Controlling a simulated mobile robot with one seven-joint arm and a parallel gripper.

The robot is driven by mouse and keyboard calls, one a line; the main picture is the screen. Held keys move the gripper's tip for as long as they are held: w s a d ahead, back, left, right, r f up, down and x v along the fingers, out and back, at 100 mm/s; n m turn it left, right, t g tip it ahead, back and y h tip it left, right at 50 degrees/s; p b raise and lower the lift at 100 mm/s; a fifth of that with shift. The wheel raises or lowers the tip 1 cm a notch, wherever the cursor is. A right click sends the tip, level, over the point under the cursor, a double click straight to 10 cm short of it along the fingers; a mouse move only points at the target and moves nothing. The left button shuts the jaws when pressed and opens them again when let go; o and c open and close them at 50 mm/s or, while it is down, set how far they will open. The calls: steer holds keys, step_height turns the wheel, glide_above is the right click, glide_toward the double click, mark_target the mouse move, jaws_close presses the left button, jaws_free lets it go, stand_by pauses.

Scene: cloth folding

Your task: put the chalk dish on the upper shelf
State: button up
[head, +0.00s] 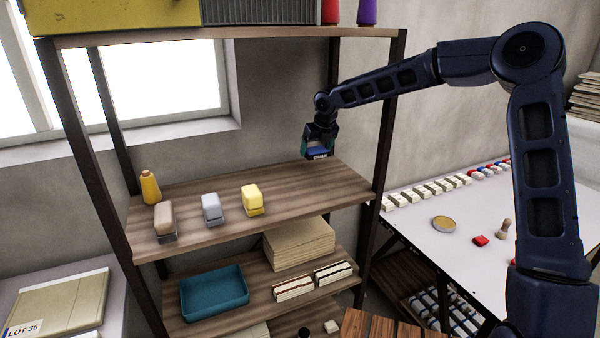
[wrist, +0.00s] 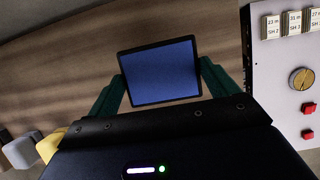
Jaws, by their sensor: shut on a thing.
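In the wrist view the dish (wrist: 160,73) sits level-looking between the two green fingers of my gripper (wrist: 162,80). The dish is at the right back end of the upper wooden shelf (head: 300,190), over its bare boards. I cannot tell whether its underside touches the shelf or hangs just above it.
A rack post (head: 385,120) is close right of my gripper. The lower shelf holds a teal tray (head: 215,290). A white table (head: 470,215) is at right.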

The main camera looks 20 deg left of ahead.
mark_target(314, 171)
steer(key=shift+f, duration=3.55)
steer(key=o, duration=1)
steer(key=shift+f, duration=0.15)
steer(key=shift+c, duration=0.2)
steer(key=v, duration=1.2)
